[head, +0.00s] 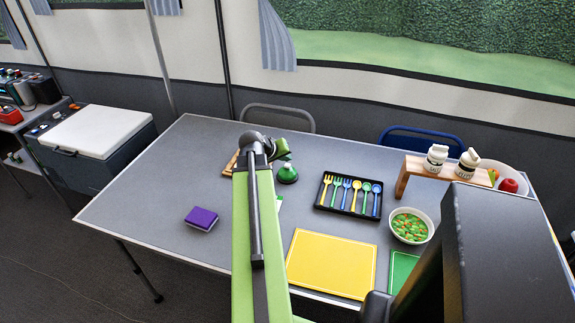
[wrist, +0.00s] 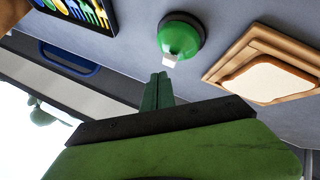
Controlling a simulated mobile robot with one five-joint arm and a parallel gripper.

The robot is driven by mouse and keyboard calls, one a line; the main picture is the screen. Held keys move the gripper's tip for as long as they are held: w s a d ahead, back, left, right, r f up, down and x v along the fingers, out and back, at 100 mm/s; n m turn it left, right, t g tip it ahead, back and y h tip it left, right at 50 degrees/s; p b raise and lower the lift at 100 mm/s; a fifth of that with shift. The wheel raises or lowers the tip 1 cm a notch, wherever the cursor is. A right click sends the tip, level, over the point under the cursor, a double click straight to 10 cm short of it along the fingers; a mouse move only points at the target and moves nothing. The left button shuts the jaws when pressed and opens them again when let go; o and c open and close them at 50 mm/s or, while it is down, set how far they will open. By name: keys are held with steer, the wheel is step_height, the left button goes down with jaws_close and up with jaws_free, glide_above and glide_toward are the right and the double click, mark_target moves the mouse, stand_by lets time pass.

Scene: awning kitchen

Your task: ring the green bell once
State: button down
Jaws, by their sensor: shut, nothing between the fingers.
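The green bell (head: 287,174) stands on the grey table in the head view, just right of my arm. It also shows in the wrist view (wrist: 179,40) as a green dome with a dark base and a pale button on top. My gripper (wrist: 158,77) is shut and empty, its fingertips together a short way from the button and apart from it. In the head view my gripper (head: 284,154) is near the bell, partly hidden by my arm.
A bread slice (wrist: 268,80) lies on a wooden board (wrist: 242,50) beside the bell. A black cutlery tray (head: 348,212), a purple sponge (head: 201,218), a yellow board (head: 331,263) and a bowl (head: 411,225) are on the table. The table's left part is mostly clear.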

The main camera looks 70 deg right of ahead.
mark_target(286, 166)
steer(key=shift+f, duration=0.1)
stand_by(0.7)
steer(key=shift+f+b, duration=0.3)
steer(key=shift+b, duration=0.1)
steer(key=shift+f+b, duration=0.55)
stand_by(0.5)
steer(key=shift+r, duration=0.15)
steer(key=shift+r+p, duration=0.8)
steer(key=shift+p, duration=0.15)
steer(key=shift+r, duration=0.1)
step_height(286, 166, up, 5)
steer(key=p, duration=0.5)
stand_by(0.4)
